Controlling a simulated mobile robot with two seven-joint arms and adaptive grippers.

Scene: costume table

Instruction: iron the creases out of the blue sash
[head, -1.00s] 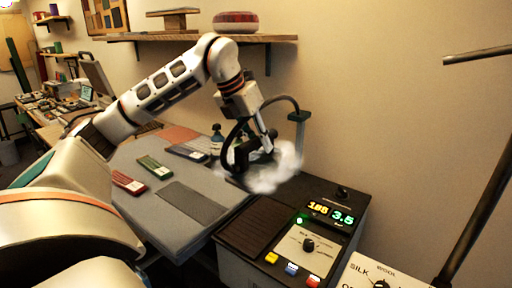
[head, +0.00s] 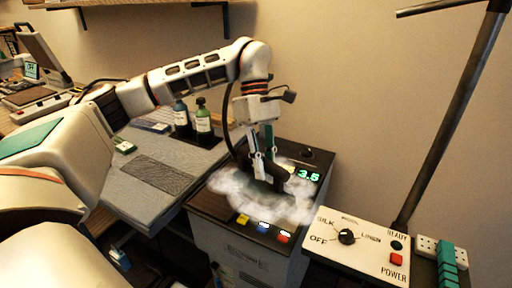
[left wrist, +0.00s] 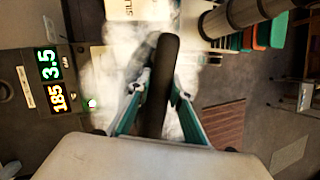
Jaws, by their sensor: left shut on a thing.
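My left gripper (head: 264,158) is shut on the dark handle of the steam iron (head: 278,180). The handle (left wrist: 160,75) stands between both fingers in the left wrist view. White steam (head: 245,195) hides most of the iron's lower part, so I cannot tell whether it touches the station (head: 245,255) below. The grey ironing board (head: 190,150) lies left of the iron, with a dark mesh patch (head: 160,173) on it. I cannot pick out the blue sash in these views. My right gripper is not in view.
The station has a brown ribbed rest pad (head: 212,203) and yellow, blue and red buttons. A dial panel (head: 350,240) marked silk and linen is at the right, beside a slanted dark pole (head: 455,110). Bottles (head: 203,118) stand at the board's back.

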